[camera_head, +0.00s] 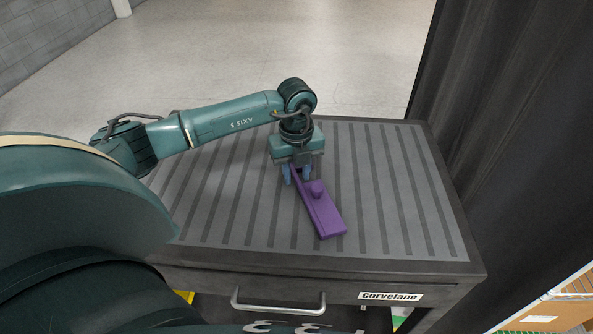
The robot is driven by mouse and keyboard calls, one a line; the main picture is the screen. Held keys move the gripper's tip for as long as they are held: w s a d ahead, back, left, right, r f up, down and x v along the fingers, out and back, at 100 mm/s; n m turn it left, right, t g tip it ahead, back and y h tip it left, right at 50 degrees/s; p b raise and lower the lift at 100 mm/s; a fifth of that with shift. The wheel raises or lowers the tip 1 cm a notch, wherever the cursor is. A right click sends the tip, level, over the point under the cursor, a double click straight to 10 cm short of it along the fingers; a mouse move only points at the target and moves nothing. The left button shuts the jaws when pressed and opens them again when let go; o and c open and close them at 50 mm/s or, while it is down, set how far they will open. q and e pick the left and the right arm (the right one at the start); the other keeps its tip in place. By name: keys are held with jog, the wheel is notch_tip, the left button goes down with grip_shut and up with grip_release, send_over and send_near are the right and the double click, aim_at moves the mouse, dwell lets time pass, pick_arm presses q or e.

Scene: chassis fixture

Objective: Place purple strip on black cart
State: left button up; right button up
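The purple strip (325,214) is a long purple bar with a small raised knob. It lies at a slant on, or just above, the ribbed grey top of the black cart (400,215); I cannot tell whether it touches. My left gripper (297,177) points down at the far end of the strip, with its blue fingers beside that end. The gripper body hides the strip's far end, and I cannot tell whether the fingers are closed on it. My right gripper is not in view.
The cart has a front drawer handle (278,306) and a white label (391,296). A dark curtain (510,110) hangs close on the right. Shelving with boxes (560,310) shows at the lower right. The cart top around the strip is clear.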

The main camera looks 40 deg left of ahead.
aim_at(297, 177)
pick_arm(q)
jog(key=shift+r, duration=0.4)
notch_tip(297, 177, up, 12)
jog(key=b, duration=0.1)
jog(key=shift+f, duration=0.25)
